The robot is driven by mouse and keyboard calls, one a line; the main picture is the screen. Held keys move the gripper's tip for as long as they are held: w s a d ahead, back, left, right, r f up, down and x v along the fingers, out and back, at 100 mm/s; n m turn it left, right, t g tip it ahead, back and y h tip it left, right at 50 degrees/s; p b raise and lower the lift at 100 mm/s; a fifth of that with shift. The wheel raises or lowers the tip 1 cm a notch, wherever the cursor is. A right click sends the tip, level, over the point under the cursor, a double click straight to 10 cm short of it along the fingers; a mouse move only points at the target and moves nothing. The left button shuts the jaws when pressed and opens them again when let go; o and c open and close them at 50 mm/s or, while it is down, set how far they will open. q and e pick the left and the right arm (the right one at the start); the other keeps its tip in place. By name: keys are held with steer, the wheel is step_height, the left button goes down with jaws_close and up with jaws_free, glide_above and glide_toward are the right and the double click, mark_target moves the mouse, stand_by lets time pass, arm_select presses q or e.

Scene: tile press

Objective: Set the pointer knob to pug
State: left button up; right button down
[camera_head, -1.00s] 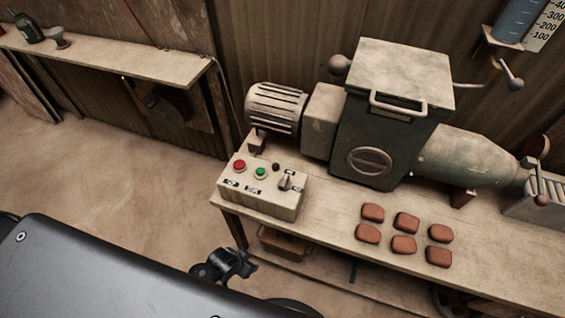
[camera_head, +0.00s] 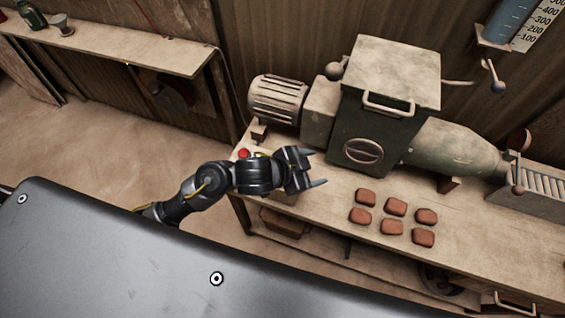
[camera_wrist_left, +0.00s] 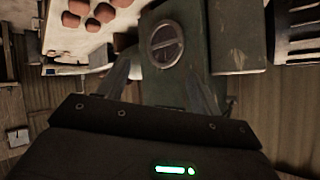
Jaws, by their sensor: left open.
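The control box (camera_head: 284,198) stands on the left end of the bench and is mostly covered by my left arm. Its red button (camera_head: 243,154) shows just past the arm. The pointer knob and its labels are hidden behind my left gripper in the head view, and I cannot make them out in the left wrist view. My left gripper (camera_head: 315,167) is open and empty, above the box's right side, with its fingers pointing right. In the left wrist view its open fingers (camera_wrist_left: 163,72) frame the green machine (camera_wrist_left: 186,88). My right gripper is not in view.
The green press (camera_head: 385,110) with its motor (camera_head: 277,99) stands behind the box. Several reddish clay tiles (camera_head: 394,207) lie on the bench (camera_head: 460,262) to the right. A shelf (camera_head: 110,50) is at the back left. The bench between gripper and tiles is clear.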

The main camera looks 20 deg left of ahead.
arm_select(q)
steer(key=w+a+m+g+y, duration=0.35)
steer(key=a+m+g, duration=0.45)
steer(key=a, duration=0.5)
steer(key=shift+n+g, duration=0.4)
steer(key=shift+n, duration=0.3)
steer(key=x, duration=0.3)
steer(key=p+x, duration=0.1)
steer(key=x, duration=0.3)
steer(key=w+p+x, duration=0.1)
steer(key=x, duration=0.3)
